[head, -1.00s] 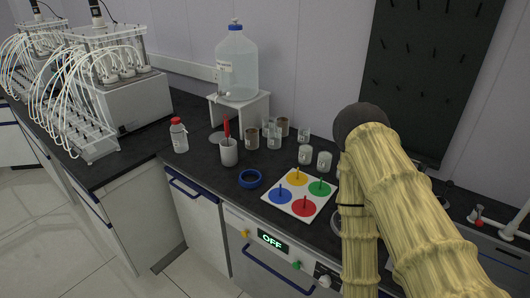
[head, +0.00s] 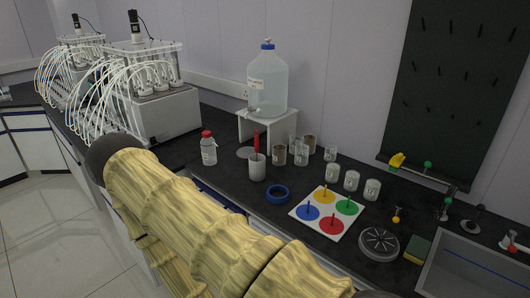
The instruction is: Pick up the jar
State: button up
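Several things here could be the jar. A clear bottle with a red cap (head: 209,150) stands upright on the dark bench, left of the white stand. Small glass jars with pale contents stand in a row behind the coloured board, among them a left one (head: 332,173), a middle one (head: 351,180) and a right one (head: 372,190). Beakers with brownish contents (head: 279,155) stand further left. My arm, bamboo-patterned with a dark rounded joint, crosses the lower left and hides the bench front. My gripper is not visible.
A large water jug (head: 267,80) sits on a white stand (head: 254,123). A grey cup with a red tool (head: 257,168), a blue ring (head: 278,194), a board with coloured discs (head: 298,213), a round grey drain-like disc (head: 379,244) and a sponge (head: 417,250) crowd the bench. A sink (head: 470,268) lies right.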

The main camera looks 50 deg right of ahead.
aim_at(333, 170)
jog(key=u, duration=1.2)
jog(key=k, duration=1.05)
jog(key=z, duration=1.8)
